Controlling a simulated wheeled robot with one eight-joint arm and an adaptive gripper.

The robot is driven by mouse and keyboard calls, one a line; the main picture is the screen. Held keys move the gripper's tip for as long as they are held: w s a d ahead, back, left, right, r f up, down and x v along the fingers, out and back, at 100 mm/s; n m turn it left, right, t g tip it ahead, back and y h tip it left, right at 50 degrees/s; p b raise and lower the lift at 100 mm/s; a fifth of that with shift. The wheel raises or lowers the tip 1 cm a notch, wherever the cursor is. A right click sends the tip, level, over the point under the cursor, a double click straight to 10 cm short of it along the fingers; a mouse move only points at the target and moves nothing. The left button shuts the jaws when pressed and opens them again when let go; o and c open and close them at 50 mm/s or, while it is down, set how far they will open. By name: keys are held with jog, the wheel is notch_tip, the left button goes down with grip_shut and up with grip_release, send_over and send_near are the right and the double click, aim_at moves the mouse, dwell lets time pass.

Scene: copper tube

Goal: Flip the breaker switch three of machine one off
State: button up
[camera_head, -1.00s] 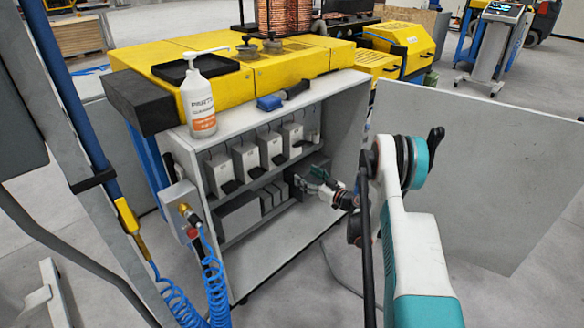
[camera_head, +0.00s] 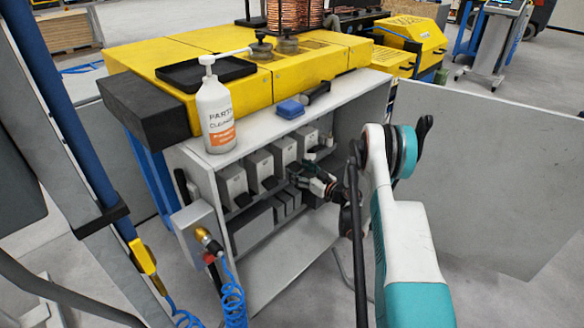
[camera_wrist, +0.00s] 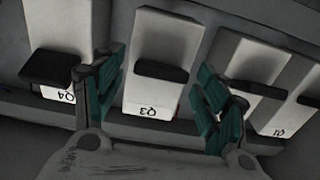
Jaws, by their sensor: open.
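Several white breakers with dark levers stand in a row in the open cabinet (camera_head: 280,245). In the wrist view, the breaker labelled Q3 (camera_wrist: 167,35) is in the middle, its label upside down. Its dark lever (camera_wrist: 161,71) lies across its face. My gripper (camera_wrist: 160,98) is open and empty, with one teal finger on each side of Q3's lower part and lever. I cannot tell whether they touch.
Breaker Q4 (camera_wrist: 62,22) is left of Q3 in the wrist view, its lever close to the left finger. The breaker right of Q3 (camera_wrist: 240,58) has its lever partly behind the right finger. Q1 (camera_wrist: 302,98) is farther right. A cleaner bottle (camera_head: 215,112) stands on the cabinet top.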

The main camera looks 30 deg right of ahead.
jog(key=shift+c, duration=0.6)
jog(key=c, duration=0.9)
jog(key=shift+w+f+t, duration=0.1)
jog(key=shift+f+t, duration=0.25)
jog(key=shift+t, duration=0.25)
jog(key=o, duration=1)
jog(key=shift+r, duration=0.1)
notch_tip(320, 180, up, 10)
jog(key=shift+f, duration=0.1)
